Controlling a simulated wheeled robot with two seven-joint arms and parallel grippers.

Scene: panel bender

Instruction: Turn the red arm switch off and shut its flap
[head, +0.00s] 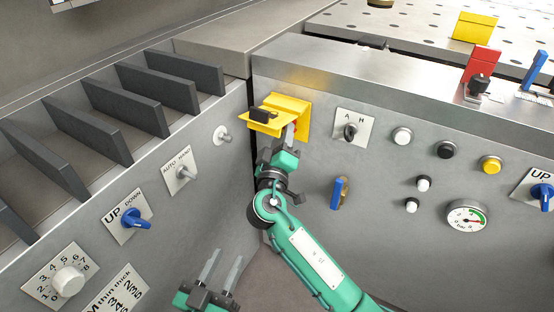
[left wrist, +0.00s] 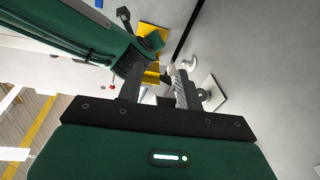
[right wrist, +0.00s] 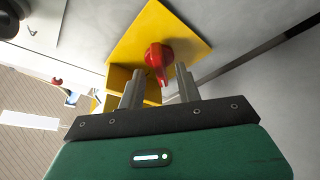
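The red arm switch (right wrist: 158,60) sits on a yellow plate (right wrist: 185,35) in the right wrist view. Its handle points down between my right gripper's fingers (right wrist: 160,85), which are apart; I cannot tell whether they touch it. In the head view the yellow flap (head: 272,121) stands out from its yellow housing (head: 303,110), with a black piece on it, and hides most of the switch. My right gripper (head: 284,135) is just below the flap. My left gripper (head: 222,266) is open and empty, lower left; its fingers (left wrist: 157,90) show apart in the left wrist view.
Left of the housing, the angled panel carries an AUTO/HAND switch (head: 182,173), a blue UP/DOWN switch (head: 136,222) and a dial (head: 68,281). To the right are an A/H switch (head: 350,131), a blue lever (head: 338,193), push buttons and a gauge (head: 467,216).

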